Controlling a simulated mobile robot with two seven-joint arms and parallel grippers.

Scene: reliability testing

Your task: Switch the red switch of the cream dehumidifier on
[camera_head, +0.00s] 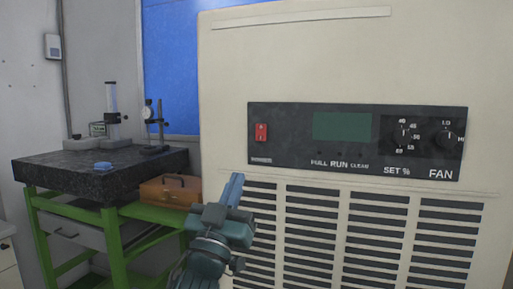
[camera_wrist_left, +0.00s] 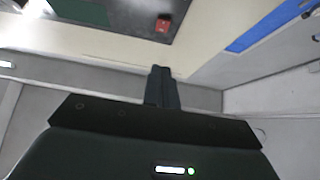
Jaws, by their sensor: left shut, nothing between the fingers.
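The cream dehumidifier (camera_head: 350,60) fills the right of the head view. Its black control panel (camera_head: 290,122) carries a small red switch (camera_head: 261,132) at the left end, beside a green display (camera_head: 342,126). My left gripper (camera_head: 236,182) is shut and empty, below and a little left of the switch, apart from it. In the left wrist view the shut fingers (camera_wrist_left: 162,75) point toward the cream front, and the red switch (camera_wrist_left: 163,24) shows beyond the tips. Whether the switch is set on or off is too small to tell. My right gripper is not in view.
A dark granite slab (camera_head: 60,170) on a green stand (camera_head: 115,240) is at the left, bearing gauge stands (camera_head: 152,125). A brown toolbox (camera_head: 170,190) sits beside it, near my left gripper. Dehumidifier knobs (camera_head: 402,136) are at the panel's right. The space before the panel is clear.

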